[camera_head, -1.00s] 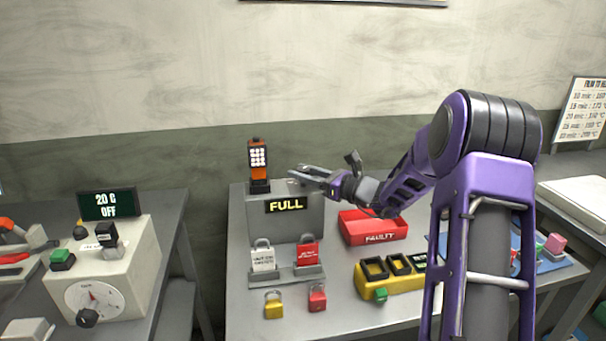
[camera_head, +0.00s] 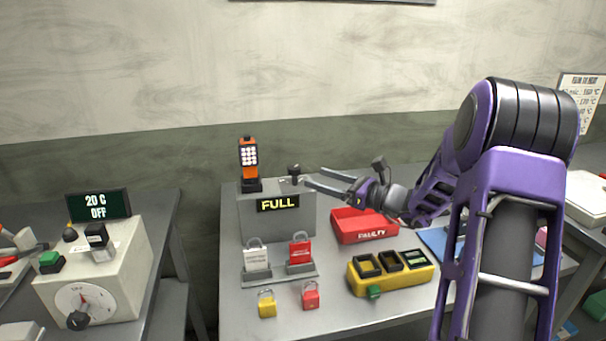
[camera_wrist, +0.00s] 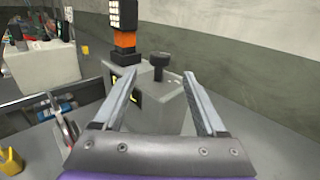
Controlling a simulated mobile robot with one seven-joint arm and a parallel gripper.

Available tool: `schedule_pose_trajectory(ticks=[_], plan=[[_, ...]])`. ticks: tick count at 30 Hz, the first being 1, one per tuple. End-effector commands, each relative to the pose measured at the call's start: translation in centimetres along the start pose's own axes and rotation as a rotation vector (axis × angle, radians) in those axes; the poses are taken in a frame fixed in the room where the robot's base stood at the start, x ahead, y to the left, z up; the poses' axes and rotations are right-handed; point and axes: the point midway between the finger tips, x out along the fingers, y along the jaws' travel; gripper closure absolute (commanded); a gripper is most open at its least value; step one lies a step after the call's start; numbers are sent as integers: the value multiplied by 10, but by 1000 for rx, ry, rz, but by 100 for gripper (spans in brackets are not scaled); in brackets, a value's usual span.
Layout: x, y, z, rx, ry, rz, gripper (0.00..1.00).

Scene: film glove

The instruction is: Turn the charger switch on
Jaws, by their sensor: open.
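A grey box (camera_head: 252,216) with a yellow "FULL" display (camera_head: 278,204) stands at the back of the middle table. A black-topped switch (camera_head: 294,170) stands upright on its top right; it also shows in the wrist view (camera_wrist: 159,62). An orange handheld device with a white keypad (camera_head: 248,155) stands in a black holder at the box's top left. My gripper (camera_head: 314,177) is open and empty, just right of the switch. In the wrist view the switch appears beyond and between the fingertips (camera_wrist: 160,75), apart from both.
A red "FAULTY" tray (camera_head: 350,228) lies under my arm. A yellow block with slots and a green knob (camera_head: 400,276) is in front. A white dial unit (camera_head: 120,270) stands left.

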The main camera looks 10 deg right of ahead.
Motion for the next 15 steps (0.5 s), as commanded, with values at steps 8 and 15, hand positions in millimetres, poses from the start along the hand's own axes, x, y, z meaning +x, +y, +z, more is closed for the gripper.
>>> schedule_pose_trajectory(ticks=[8, 15], plan=[[-64, 0, 0, 0, -1, -2, 26], [-89, 0, 0, 0, 1, 0, 26]])
